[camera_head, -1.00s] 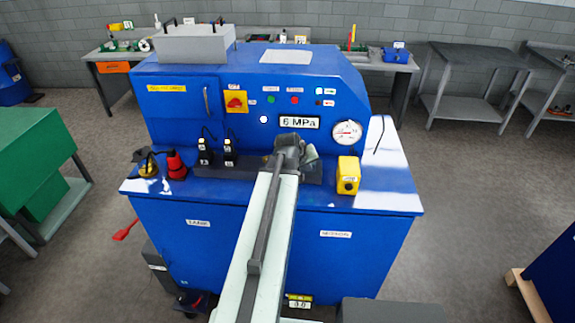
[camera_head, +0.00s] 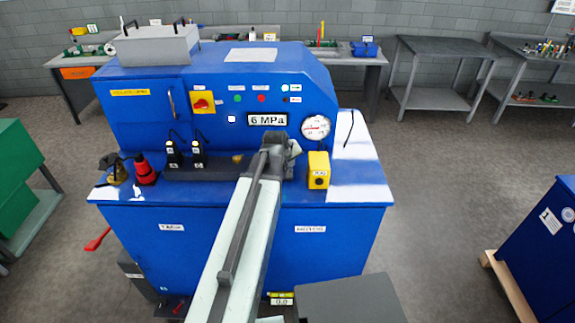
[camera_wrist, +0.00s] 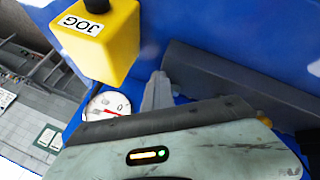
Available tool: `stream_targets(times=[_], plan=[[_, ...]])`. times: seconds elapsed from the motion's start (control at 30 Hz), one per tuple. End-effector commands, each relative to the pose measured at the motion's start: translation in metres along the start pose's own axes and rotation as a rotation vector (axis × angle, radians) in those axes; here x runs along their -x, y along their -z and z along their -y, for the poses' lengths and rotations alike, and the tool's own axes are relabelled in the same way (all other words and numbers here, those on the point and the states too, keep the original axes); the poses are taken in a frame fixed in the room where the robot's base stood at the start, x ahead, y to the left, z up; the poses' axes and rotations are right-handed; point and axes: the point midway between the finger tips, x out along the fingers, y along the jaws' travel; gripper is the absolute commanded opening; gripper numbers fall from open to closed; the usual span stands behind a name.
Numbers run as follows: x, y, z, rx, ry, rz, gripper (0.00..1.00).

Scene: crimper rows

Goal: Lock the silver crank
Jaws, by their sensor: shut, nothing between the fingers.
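I cannot make out a silver crank in either view; my arm hides part of the blue machine's front (camera_head: 150,260) and ledge. My gripper (camera_head: 293,151) is over the ledge at the back of the worktop, just left of a yellow JOG box (camera_head: 318,170). In the wrist view the grey fingers (camera_wrist: 158,92) are together and empty, below and right of the yellow box (camera_wrist: 95,40). A dark grey bar (camera_wrist: 235,90) lies to their right. I cannot tell whether the fingers touch anything.
Two black levers (camera_head: 172,153) and a red-and-black part (camera_head: 145,170) stand left on the worktop. A pressure gauge (camera_head: 316,127) is on the panel behind. A red handle (camera_head: 98,240) sticks out at lower left. Open floor (camera_head: 430,200) lies right.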

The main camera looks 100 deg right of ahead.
Motion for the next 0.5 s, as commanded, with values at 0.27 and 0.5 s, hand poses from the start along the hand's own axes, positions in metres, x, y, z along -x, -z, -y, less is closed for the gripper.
stream_targets(times=[0.27, 0.5], plan=[[-0.0011, -0.0029, -0.0092, -0.003, -0.016, 0.001, 0.0], [-0.0007, -0.0038, -0.0109, -0.005, -0.017, 0.001, 0.0]])
